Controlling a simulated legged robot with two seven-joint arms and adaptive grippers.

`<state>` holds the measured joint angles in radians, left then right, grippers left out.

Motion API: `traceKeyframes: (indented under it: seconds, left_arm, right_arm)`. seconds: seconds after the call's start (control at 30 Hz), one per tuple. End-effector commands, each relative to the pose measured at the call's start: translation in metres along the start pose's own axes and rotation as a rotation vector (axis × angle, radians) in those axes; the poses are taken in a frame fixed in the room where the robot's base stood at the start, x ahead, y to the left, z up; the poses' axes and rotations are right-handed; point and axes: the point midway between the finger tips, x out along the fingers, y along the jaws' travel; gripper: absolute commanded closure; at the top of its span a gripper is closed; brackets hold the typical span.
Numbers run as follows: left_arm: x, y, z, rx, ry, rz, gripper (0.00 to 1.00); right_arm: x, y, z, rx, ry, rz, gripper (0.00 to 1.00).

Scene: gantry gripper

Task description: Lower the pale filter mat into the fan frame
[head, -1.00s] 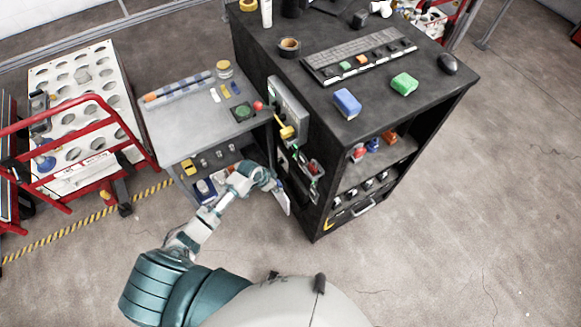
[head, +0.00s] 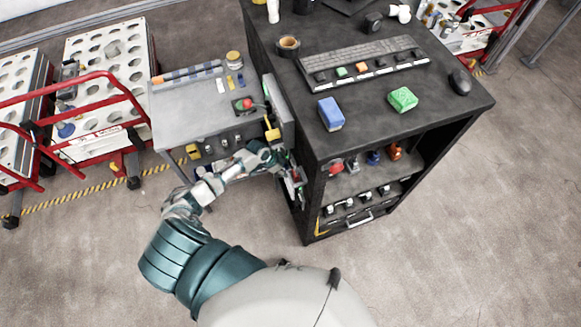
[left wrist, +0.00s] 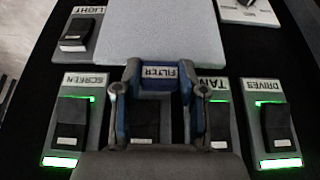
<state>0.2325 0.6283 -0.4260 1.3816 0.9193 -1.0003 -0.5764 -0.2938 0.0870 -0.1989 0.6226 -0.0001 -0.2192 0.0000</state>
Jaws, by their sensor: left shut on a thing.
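The pale filter mat (left wrist: 145,30) fills the top middle of the left wrist view as a flat grey plate. A tab labelled FILTER (left wrist: 160,72) shows at its lower edge. My left gripper (left wrist: 158,85) is shut on this tab, one blue-grey finger at each side. In the head view my left gripper (head: 268,158) is beside the dark cabinet's left side. The mat is not clear in the head view. I cannot pick out the fan frame in either view. My right gripper is not in view.
Behind the mat is a dark panel with labelled switches, among them SCREEN (left wrist: 72,125), LIGHT (left wrist: 80,30) and DRIVES (left wrist: 273,125). The black cabinet (head: 470,105) stands right of the arm, a grey bench (head: 185,110) left of it. Floor in front is clear.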

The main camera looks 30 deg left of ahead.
Motion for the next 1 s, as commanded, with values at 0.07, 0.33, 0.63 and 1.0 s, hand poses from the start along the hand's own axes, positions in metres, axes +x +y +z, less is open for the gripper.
traceKeyframes:
  seconds: [0.07, 0.33, 0.63, 1.0]
  left_arm:
    - [0.000, 0.000, 0.000, 0.000, 0.000, 0.000, 1.00]
    - [-0.001, 0.002, -0.003, -0.001, -0.004, -0.001, 1.00]
    - [0.019, 0.004, 0.006, -0.001, -0.005, -0.003, 1.00]
    - [0.050, 0.002, 0.023, -0.002, -0.004, -0.001, 1.00]
  right_arm:
    - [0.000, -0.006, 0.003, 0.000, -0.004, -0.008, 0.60]
    - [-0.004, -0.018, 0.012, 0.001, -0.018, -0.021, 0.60]
    - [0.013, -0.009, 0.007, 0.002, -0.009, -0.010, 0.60]
    - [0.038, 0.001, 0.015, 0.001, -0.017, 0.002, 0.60]
